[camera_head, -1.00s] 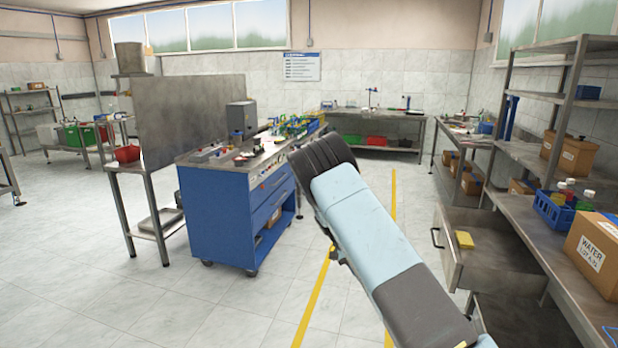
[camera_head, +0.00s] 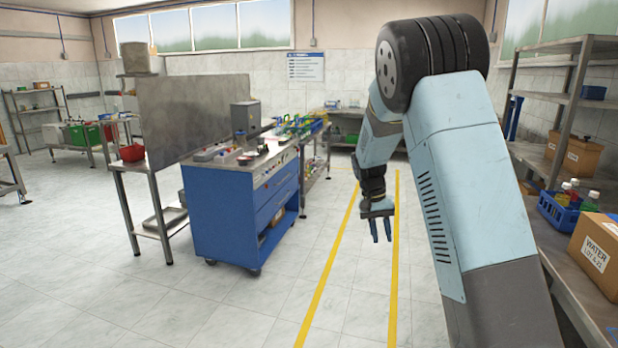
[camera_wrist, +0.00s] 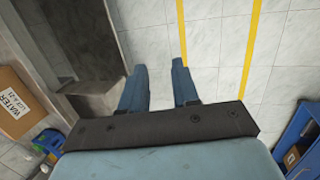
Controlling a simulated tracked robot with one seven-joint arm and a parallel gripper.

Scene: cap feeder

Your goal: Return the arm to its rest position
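My gripper (camera_head: 381,229) hangs below my bent arm in the head view, pointing down above the yellow-lined floor. Its two blue fingers are apart with nothing between them. In the wrist view my gripper (camera_wrist: 160,85) also shows open, with only pale floor tiles beyond the fingertips.
A blue wheeled cabinet (camera_head: 237,215) stands left of my gripper. A steel shelf bench at right holds a water box (camera_head: 597,252) and a blue crate (camera_head: 558,212) of bottles. Floor (camera_head: 340,320) between the yellow lines is clear.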

